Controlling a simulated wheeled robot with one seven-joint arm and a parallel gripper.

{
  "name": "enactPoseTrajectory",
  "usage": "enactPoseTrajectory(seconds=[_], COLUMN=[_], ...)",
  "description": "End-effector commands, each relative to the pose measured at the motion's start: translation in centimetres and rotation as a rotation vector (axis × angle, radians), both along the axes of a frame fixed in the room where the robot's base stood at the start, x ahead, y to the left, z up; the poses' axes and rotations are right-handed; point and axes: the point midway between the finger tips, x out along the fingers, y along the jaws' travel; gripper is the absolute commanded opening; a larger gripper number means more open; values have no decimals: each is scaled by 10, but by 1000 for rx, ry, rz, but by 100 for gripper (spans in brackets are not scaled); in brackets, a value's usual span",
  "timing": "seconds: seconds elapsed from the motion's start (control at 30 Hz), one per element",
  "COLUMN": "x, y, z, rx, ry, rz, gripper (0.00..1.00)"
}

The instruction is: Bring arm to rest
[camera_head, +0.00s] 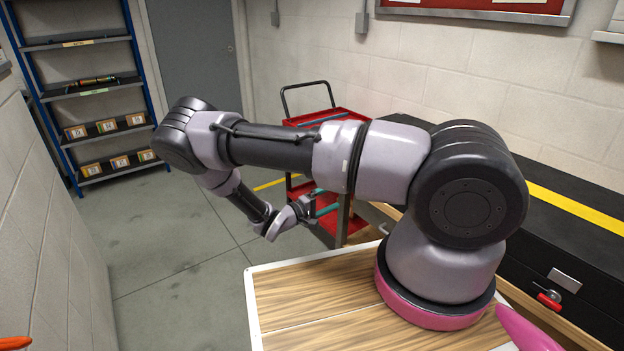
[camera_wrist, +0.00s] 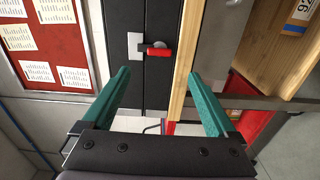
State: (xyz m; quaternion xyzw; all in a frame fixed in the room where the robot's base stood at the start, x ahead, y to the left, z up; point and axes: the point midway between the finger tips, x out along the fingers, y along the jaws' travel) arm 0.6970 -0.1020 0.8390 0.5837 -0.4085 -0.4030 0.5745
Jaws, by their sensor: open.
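My arm stretches across the head view from its pink-ringed base, bends at the elbow on the left and folds back down. My gripper (camera_head: 326,201) hangs low near the red cart, small and partly hidden in that view. In the wrist view my gripper (camera_wrist: 158,75) shows two teal fingers spread wide apart. Nothing is held between them. Behind the gap are a black case (camera_wrist: 157,88) with a red latch (camera_wrist: 160,52) and a wooden edge (camera_wrist: 184,60).
A red cart (camera_head: 327,116) stands behind my arm. A blue-framed shelf (camera_head: 85,42) with several small boxes is at the back left, beside a grey door (camera_head: 198,48). The black case (camera_head: 575,235) lies on the bench at right. A white wall (camera_head: 40,220) runs close along the left. Open floor (camera_head: 165,250) lies between.

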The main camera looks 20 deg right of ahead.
Motion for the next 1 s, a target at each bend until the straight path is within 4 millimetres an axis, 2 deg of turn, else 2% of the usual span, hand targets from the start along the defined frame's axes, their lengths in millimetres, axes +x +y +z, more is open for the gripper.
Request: enactPoseTrajectory(seconds=[0.13,0.27,0.7,1.0], x=[-1,-5,-41,-66], y=[0,0,11,20], z=[4,23,135,223], rx=[16,94,607,997], ry=[0,1,34,22], rz=[-20,-108,-497,-606], gripper=[92,92,92,92])
